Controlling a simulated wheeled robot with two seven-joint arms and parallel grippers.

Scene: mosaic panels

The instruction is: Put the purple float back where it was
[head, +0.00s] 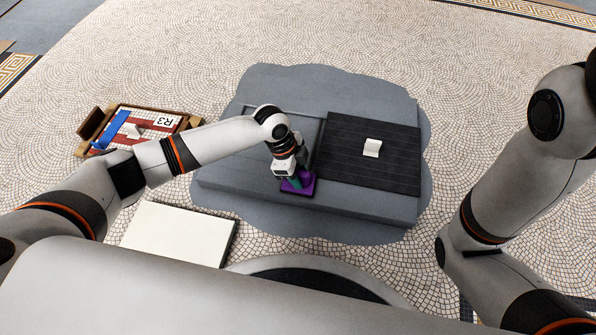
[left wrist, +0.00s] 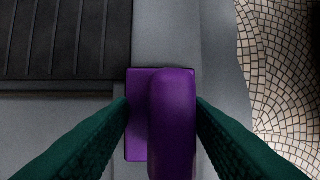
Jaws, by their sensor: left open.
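The purple float (head: 307,188) lies on the grey slab, near its front edge and left of the dark ribbed panel. In the left wrist view the float (left wrist: 174,115) shows a flat plate with a rounded handle on top. My left gripper (head: 294,181) is at the float, pointing down. Its green fingers (left wrist: 162,103) are open, one on each side of the handle. Whether a finger touches the handle I cannot tell. My right arm shows at the right of the head view, but its gripper is out of view.
The dark ribbed panel (head: 345,170) lies on the grey slab (head: 235,184) with a white block (head: 372,148) on it. A wooden tray (head: 84,151) marked R3 is at the left. A white board (head: 175,233) lies on the mosaic floor in front.

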